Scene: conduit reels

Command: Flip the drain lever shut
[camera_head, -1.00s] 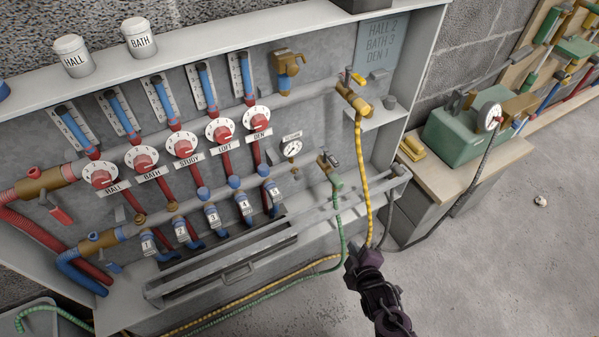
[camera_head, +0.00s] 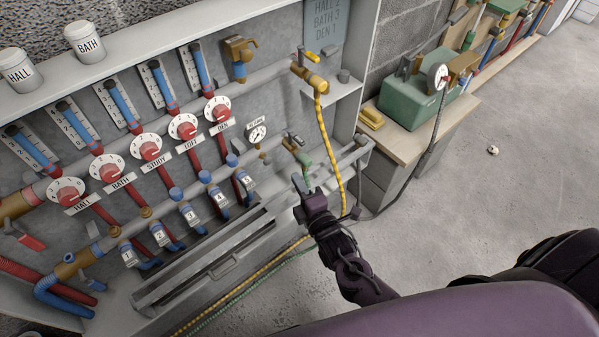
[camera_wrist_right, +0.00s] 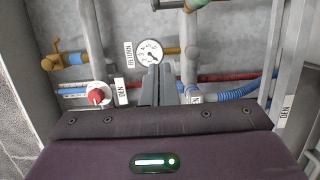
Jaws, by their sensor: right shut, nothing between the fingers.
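The drain valve (camera_head: 292,145) sits at the right end of the lower pipe, with the green hose (camera_head: 305,165) hanging from it. Its small lever (camera_head: 297,138) shows as a short grey bar on top; its exact angle is too small to tell. My right gripper (camera_head: 302,184) is shut and empty, below the valve and close to the green hose; I cannot tell whether they touch. In the right wrist view the closed fingers (camera_wrist_right: 160,84) point at the panel just below the return gauge (camera_wrist_right: 149,52). I cannot make out the drain lever there. My left gripper is out of view.
A yellow-levered valve (camera_head: 309,75) with a yellow hose (camera_head: 328,130) is above and right of the drain valve. A grey rail (camera_head: 215,245) runs along the cabinet front. A green machine (camera_head: 415,100) stands on the bench at right. Floor at right is open.

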